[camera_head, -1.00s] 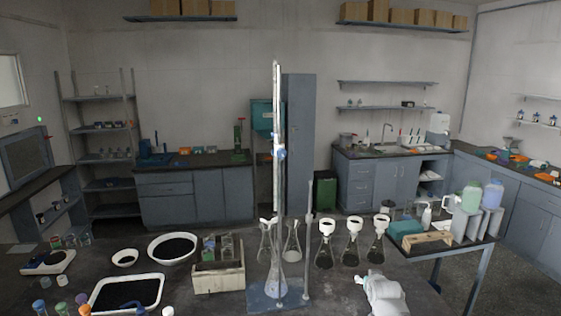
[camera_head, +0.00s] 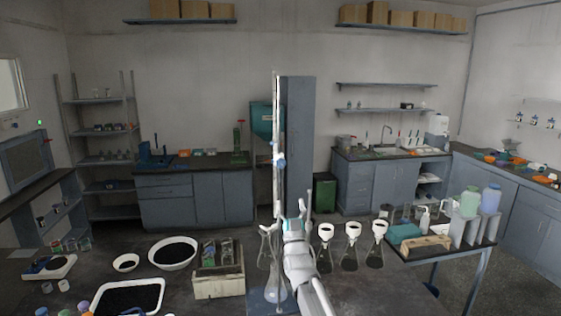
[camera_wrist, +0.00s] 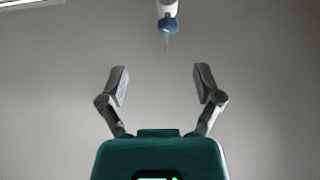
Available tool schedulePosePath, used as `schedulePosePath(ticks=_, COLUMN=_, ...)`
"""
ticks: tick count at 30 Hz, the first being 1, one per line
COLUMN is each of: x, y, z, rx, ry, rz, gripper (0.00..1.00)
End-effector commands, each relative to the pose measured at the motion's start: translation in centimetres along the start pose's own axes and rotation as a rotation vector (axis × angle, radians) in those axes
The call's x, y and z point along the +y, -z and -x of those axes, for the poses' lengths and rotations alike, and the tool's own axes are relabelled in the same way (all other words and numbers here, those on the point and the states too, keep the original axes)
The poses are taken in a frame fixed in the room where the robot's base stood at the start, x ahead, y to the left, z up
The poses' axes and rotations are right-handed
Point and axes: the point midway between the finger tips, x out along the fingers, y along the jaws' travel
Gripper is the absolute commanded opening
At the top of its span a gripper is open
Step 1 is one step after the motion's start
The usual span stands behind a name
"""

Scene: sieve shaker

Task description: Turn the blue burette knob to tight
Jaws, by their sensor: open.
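The burette (camera_head: 275,120) stands upright on a blue-grey stand base (camera_head: 262,300), with a flask under its tip. The blue knob (camera_head: 279,160) shows partway up the burette in the head view. In the wrist view, the blue knob (camera_wrist: 168,25) is at the top centre, beyond the fingertips, with a clear tip pointing down. My gripper (camera_head: 291,216) is in front of the burette, lower than the knob. In the wrist view my gripper (camera_wrist: 160,82) is open, with nothing between its fingers. It is apart from the knob.
Flasks with funnels (camera_head: 351,245) stand just right of my arm. A holder box (camera_head: 218,280) and a white tray (camera_head: 127,298) are to the left. A side table (camera_head: 465,246) with bottles is at the right.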

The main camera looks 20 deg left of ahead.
Motion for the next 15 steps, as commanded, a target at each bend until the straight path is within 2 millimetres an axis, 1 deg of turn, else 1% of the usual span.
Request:
schedulePosePath(ticks=1, x=-0.6, y=0.3, z=-0.34, rx=0.023, ry=0.004, rz=-0.005, gripper=0.84)
schedulePosePath(ticks=4, x=-1.1, y=0.74, z=-0.47, rx=0.052, ry=0.007, rz=-0.009, gripper=0.84)
schedulePosePath(ticks=15, x=-1.25, y=0.88, z=-0.46, rx=0.059, ry=0.007, rz=-0.01, gripper=0.84)
